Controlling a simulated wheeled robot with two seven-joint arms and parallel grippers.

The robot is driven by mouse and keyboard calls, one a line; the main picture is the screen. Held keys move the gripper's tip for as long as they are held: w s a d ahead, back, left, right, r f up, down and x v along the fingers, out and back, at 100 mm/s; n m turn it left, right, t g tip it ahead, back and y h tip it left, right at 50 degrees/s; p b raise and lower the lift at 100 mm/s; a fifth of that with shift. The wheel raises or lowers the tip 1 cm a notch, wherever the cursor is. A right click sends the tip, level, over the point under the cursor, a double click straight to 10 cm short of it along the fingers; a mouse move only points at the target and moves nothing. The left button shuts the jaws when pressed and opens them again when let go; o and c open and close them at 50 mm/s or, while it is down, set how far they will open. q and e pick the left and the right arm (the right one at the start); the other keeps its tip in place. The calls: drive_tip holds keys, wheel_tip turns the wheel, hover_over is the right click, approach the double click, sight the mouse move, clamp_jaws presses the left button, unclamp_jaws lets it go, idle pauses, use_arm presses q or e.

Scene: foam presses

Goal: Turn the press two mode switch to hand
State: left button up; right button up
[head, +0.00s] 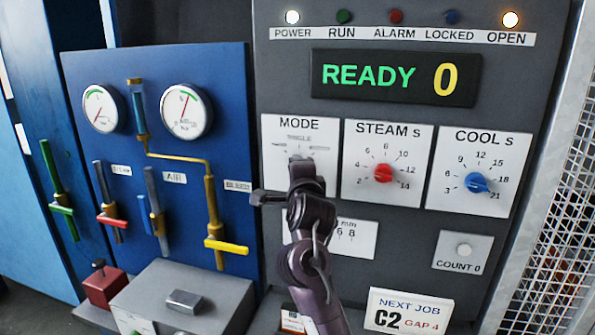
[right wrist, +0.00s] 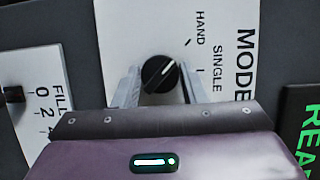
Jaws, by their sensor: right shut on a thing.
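The mode switch is a round black knob (right wrist: 159,74) with a white pointer line, on a white MODE plate (right wrist: 226,95). In the right wrist view the plate appears turned sideways. The pointer slants to the upper right, between the HAND and SINGLE marks and nearer the HAND mark. My right gripper (head: 305,172) is at the MODE plate (head: 273,150), its two grey fingers on either side of the knob and shut on it. In the head view the gripper hides the knob. My left gripper is not in view.
Right of the MODE plate are the red steam dial (head: 383,173) and blue cool dial (head: 477,183). The display (head: 395,78) reads READY 0. The POWER and OPEN lamps are lit. A blue valve panel (head: 190,80) stands left, a mesh guard (head: 560,230) right.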

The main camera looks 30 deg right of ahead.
drive_tip(key=shift+f, duration=0.1)
drive_tip(key=o, duration=1)
drive_tip(key=shift+c, duration=0.2)
drive_tip(key=b+v, duration=0.1)
drive_tip(key=v, duration=0.7)
